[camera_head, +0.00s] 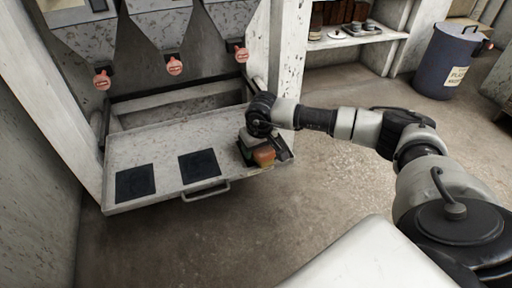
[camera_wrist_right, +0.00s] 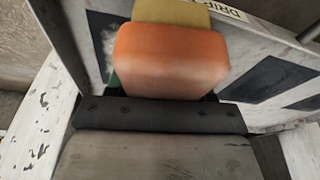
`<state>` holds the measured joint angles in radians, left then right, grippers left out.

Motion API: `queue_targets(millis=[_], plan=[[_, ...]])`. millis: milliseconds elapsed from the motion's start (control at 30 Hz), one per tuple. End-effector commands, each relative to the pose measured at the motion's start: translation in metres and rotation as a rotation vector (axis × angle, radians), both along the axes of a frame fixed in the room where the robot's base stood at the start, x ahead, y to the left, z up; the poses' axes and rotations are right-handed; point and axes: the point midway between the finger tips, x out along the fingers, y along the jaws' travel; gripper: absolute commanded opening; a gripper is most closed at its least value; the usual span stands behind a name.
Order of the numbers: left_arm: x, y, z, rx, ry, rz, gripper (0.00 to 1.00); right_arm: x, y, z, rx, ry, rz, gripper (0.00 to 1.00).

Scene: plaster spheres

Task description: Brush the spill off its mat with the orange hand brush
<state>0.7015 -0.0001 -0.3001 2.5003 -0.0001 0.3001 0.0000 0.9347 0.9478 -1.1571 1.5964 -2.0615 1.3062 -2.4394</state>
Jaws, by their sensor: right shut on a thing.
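The orange hand brush (camera_head: 264,156) is in my right gripper (camera_head: 257,147), over the right end of a grey pull-out tray (camera_head: 152,152). In the right wrist view the brush (camera_wrist_right: 172,62) fills the middle, orange with a yellowish part beyond it. A dark mat (camera_head: 284,149) lies under and beside the gripper, mostly hidden. In the right wrist view a whitish spill (camera_wrist_right: 108,46) shows beside the brush on that mat. Whether the brush touches the mat or spill I cannot tell. My left gripper is not in view.
Two more dark mats, the left one (camera_head: 135,183) and the middle one (camera_head: 199,165), look bare. The tray has a front handle (camera_head: 206,192). Hoppers with reddish knobs (camera_head: 174,66) hang above it. A post stands behind my right gripper. A blue-grey drum (camera_head: 446,62) stands far right.

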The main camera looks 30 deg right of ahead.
Motion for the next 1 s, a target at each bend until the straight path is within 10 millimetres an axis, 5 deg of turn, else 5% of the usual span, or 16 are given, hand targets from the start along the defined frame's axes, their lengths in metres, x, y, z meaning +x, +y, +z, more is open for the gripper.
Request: queue_targets(millis=[633,1000], plan=[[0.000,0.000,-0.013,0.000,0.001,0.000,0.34,0.032,-0.003,-0.005,-0.005,0.010,0.001,0.15],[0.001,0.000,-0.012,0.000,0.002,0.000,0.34,0.032,-0.002,-0.006,-0.003,0.009,0.002,0.15]])
